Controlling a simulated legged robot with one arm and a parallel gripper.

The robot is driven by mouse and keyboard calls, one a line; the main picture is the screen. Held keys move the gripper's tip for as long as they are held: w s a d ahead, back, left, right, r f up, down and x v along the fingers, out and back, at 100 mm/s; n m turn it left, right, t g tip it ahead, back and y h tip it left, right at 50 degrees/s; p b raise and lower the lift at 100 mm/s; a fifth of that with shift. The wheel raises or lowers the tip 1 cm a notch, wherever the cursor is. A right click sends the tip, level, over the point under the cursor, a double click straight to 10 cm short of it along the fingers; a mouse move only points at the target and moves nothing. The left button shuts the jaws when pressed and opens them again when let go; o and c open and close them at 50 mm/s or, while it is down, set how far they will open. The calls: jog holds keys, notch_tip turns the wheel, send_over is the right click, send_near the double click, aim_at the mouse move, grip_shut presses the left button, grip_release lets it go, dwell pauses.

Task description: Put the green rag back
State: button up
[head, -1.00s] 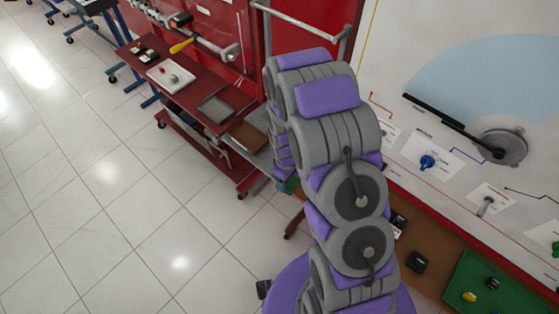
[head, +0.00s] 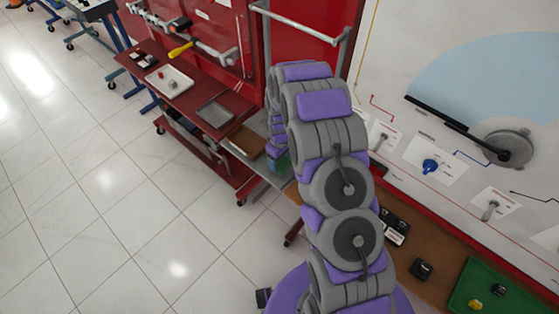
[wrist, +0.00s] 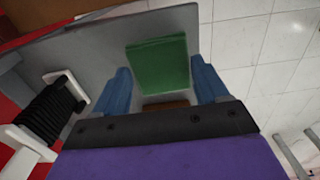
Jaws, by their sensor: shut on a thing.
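The green rag (wrist: 160,65) shows in the wrist view as a flat, roughly square piece between the blue fingers of my gripper (wrist: 160,72). My gripper is shut on it, over a grey shelf surface (wrist: 100,50). In the head view a small green patch, likely the rag (head: 282,165), shows low behind my arm, beside the lower grey shelf of the red cart (head: 246,165). My arm hides most of the gripper there. I cannot tell whether the rag touches the shelf.
A black coil with white ends (wrist: 47,115) lies left of my gripper. The cart's red top holds a white tray (head: 185,83) and a grey tray (head: 215,114). A brown box (head: 247,141) sits lower. A white panel stands right; tiled floor (head: 110,220) is clear.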

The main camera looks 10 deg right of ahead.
jog(key=shift+w+a+f, duration=0.1)
jog(key=shift+w+a, duration=0.1)
jog(key=shift+w, duration=0.35)
jog(key=shift+w+a+f, duration=0.1)
jog(key=shift+w+a, duration=0.1)
jog(key=shift+w, duration=0.35)
jog(key=shift+d+f+b, duration=0.2)
jog(key=shift+f+b, duration=0.15)
jog(key=shift+f, duration=0.5)
jog(key=shift+d+f+b, duration=0.2)
jog(key=shift+f+b, duration=0.1)
jog(key=shift+f, duration=0.55)
jog(key=o, duration=0.9)
jog(key=shift+a, duration=0.25)
jog(key=shift+o, duration=0.2)
jog(key=shift+d+r, duration=0.1)
